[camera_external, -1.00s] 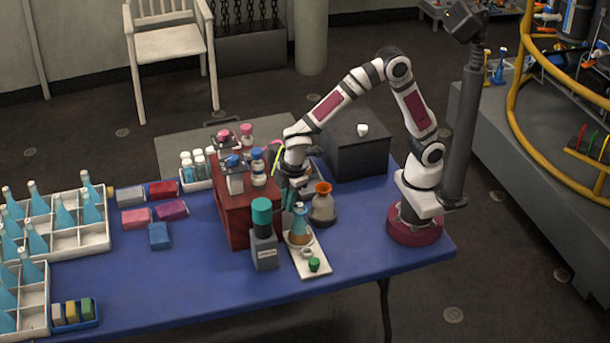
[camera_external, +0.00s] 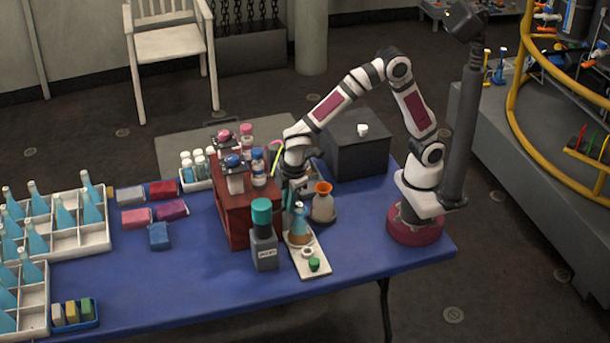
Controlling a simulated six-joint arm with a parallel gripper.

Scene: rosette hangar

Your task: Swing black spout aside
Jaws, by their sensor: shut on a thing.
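My gripper (camera_external: 294,186) points down at the right side of the dark red stand (camera_external: 235,222), just above the flask with amber liquid (camera_external: 299,228). It is shut on a small dark part, apparently the black spout, which the fingers mostly hide. The flask stands upright on a white tray (camera_external: 317,270) in front of the stand. Whether the spout is over the flask's mouth cannot be told from this view.
A grey block with a teal-topped bottle (camera_external: 263,240) stands left of the tray. An orange-rimmed flask (camera_external: 323,205) stands close to the right of my gripper. A dark box (camera_external: 358,150) is behind.

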